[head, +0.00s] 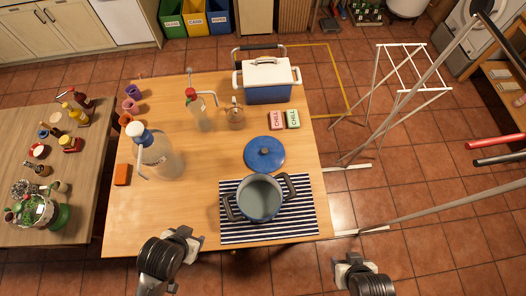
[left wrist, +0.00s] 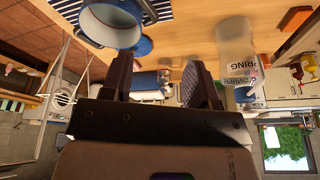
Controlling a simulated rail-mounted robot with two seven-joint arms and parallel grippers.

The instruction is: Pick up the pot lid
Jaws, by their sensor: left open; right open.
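The blue pot lid (head: 264,154) lies flat on the wooden table with its dark knob up, just behind the pot. The open pot (head: 259,197) stands on a striped mat (head: 231,232) and is empty. My left gripper (head: 190,240) is at the table's front edge, left of the mat, apart from the lid. In the left wrist view my left gripper (left wrist: 158,78) is open with nothing between its fingers; the lid (left wrist: 146,46) shows partly behind the pot (left wrist: 108,28). My right gripper (head: 352,262) is open and empty, off the table's front right corner.
A large water bottle (head: 158,158) stands on the table's left side. Two small chili boxes (head: 284,120) and a blue-and-white cooler (head: 267,84) are behind the lid. A glass bottle (head: 199,115) and a glass jug (head: 235,117) stand behind left. The table between bottle and mat is clear.

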